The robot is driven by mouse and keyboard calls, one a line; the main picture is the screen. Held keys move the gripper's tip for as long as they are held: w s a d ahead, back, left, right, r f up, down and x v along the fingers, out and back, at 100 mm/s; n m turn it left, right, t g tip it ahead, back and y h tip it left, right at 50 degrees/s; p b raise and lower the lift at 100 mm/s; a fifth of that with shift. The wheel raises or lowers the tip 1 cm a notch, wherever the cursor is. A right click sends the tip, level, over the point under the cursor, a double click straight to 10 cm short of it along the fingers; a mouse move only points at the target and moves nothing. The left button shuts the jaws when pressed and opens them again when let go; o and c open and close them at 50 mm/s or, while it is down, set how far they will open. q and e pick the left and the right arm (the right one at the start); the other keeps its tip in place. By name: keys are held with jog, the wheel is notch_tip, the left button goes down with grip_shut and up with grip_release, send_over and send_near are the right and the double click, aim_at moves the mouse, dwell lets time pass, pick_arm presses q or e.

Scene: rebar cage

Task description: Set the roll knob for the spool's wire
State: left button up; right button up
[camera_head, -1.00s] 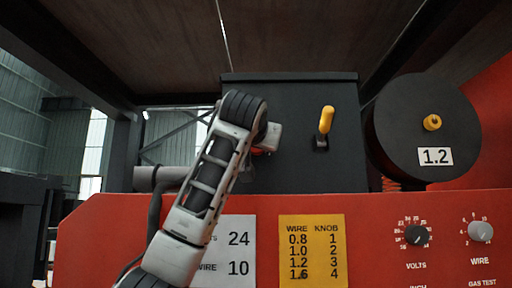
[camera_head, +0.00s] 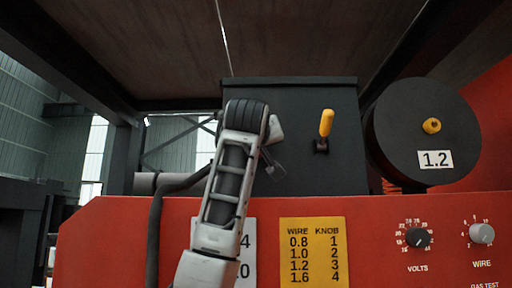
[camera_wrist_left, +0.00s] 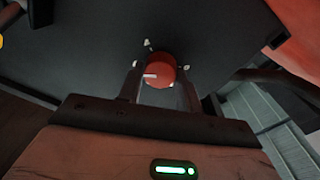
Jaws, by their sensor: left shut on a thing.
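The red roll knob (camera_wrist_left: 160,69) sits on the dark feeder box (camera_head: 300,175), with a white pointer line toward the left in the wrist view. Small white marks surround it. My left gripper (camera_wrist_left: 160,88) has one finger on each side of the knob and is shut on it. In the head view my arm hides the knob. The black spool (camera_head: 400,130) at the right carries a white label (camera_head: 435,159) reading 1.2. The yellow chart (camera_head: 312,252) pairs wire 0.8, 1.0, 1.2, 1.6 with knob 1, 2, 3, 4. My right gripper is out of view.
A yellow-handled lever (camera_head: 326,125) stands on the box right of my arm. The red panel (camera_head: 375,240) below has a volts dial (camera_head: 417,238) and a wire dial (camera_head: 482,234). A white card (camera_head: 249,235) is partly behind my arm.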

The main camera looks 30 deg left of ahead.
pick_arm(q)
jog(key=shift+s+r, duration=0.1)
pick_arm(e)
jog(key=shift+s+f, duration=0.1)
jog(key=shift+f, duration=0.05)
pick_arm(q)
jog(key=o, duration=1)
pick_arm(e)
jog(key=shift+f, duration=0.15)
pick_arm(q)
jog(key=b+v, duration=0.5)
jog(key=v, duration=1.1)
jog(key=shift+b, duration=0.4)
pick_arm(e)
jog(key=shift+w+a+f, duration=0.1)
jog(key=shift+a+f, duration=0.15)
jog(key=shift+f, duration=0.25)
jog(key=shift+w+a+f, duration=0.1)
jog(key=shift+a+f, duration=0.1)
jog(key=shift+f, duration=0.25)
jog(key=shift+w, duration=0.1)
